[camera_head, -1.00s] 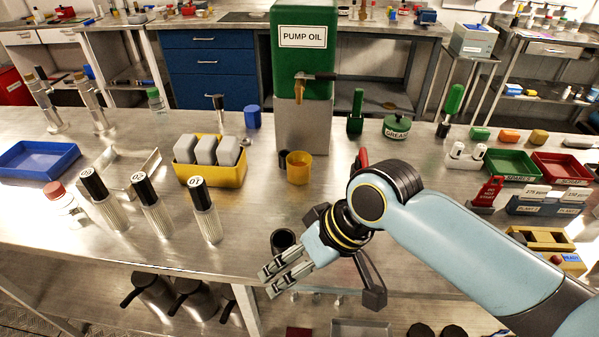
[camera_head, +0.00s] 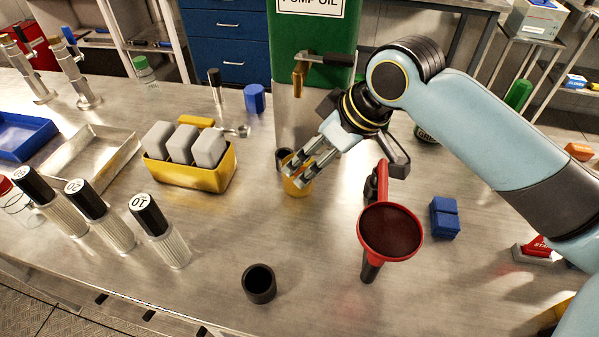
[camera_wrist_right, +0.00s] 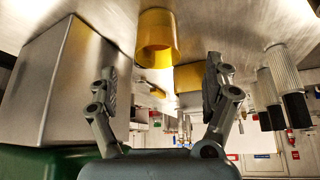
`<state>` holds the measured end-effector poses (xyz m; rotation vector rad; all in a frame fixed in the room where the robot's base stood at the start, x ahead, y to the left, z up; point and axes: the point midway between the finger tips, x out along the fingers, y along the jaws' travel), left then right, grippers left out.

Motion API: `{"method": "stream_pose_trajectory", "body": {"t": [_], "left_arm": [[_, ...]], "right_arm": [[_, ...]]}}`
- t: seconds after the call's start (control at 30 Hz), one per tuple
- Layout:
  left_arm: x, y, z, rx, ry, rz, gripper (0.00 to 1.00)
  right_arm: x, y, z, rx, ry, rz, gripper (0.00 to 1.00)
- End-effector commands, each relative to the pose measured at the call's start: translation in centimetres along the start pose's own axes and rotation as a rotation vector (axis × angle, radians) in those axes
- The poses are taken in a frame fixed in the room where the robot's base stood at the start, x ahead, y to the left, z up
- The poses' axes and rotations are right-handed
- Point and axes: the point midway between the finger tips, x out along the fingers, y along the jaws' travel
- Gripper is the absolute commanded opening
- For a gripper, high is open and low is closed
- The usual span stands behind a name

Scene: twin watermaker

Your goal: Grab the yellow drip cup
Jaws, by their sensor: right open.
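The yellow drip cup (camera_head: 298,184) stands on the metal bench in front of the green pump oil dispenser (camera_head: 312,45). My right gripper (camera_head: 297,172) is at the cup in the head view, and its fingers hide part of the cup. In the right wrist view the drip cup (camera_wrist_right: 156,40) lies ahead of the open fingers of the right gripper (camera_wrist_right: 163,85), a little left of centre. Nothing is between the fingertips. My left gripper does not show.
A yellow bin with grey blocks (camera_head: 190,178) stands left of the cup. A red funnel (camera_head: 390,232) stands to the right, and a black cup (camera_head: 259,284) is nearer the front. Several dark-capped bottles (camera_head: 160,230) stand at the front left.

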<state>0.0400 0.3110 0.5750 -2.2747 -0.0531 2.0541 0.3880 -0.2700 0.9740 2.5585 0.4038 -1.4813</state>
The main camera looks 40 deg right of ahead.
Motion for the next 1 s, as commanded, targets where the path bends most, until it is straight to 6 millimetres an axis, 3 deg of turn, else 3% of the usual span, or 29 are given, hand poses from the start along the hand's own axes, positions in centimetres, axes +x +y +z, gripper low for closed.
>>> {"method": "stream_pose_trajectory", "body": {"t": [0.17,0.5,0.8,1.0], "left_arm": [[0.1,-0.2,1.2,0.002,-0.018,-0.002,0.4],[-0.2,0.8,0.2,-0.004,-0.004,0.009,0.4],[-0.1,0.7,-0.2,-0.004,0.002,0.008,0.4],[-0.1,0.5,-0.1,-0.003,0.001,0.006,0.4]], "right_arm": [[1.8,0.0,0.0,0.0,0.0,0.0,0.84],[6.4,0.1,-0.4,0.001,0.0,0.0,0.84],[7.0,0.2,-0.4,-0.001,0.001,0.001,0.84],[7.0,0.2,-0.4,-0.001,0.001,0.001,0.59]]}}
